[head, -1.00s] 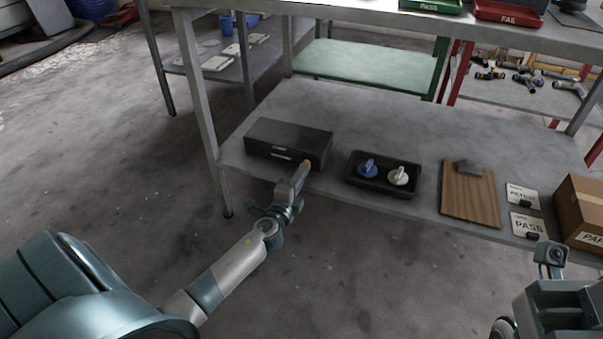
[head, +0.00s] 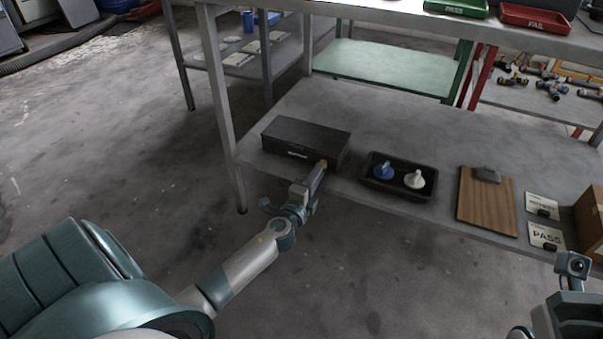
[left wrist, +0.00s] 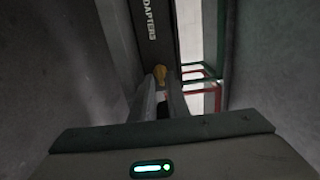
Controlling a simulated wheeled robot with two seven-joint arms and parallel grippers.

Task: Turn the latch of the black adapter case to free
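The black adapter case (head: 305,135) sits at the left front of the grey lower shelf. Its small yellow-orange latch (head: 324,163) is at the right end of its front. In the left wrist view, the case (left wrist: 155,40) shows its ADAPTERS lettering sideways, and the latch (left wrist: 160,73) lies between my fingertips. My left gripper (head: 321,168) reaches in from the front, its fingers close together on the latch with only a narrow gap. The latch's exact angle is hard to tell. My right gripper (head: 572,268) is partly in view at the lower right, its fingers not clear.
A black tray (head: 399,192) with a blue and a white knobbed piece stands right of the case. Further right are a clipboard (head: 487,205), label cards (head: 546,237) and a cardboard box (head: 592,215). A table leg (head: 222,100) stands left of the case.

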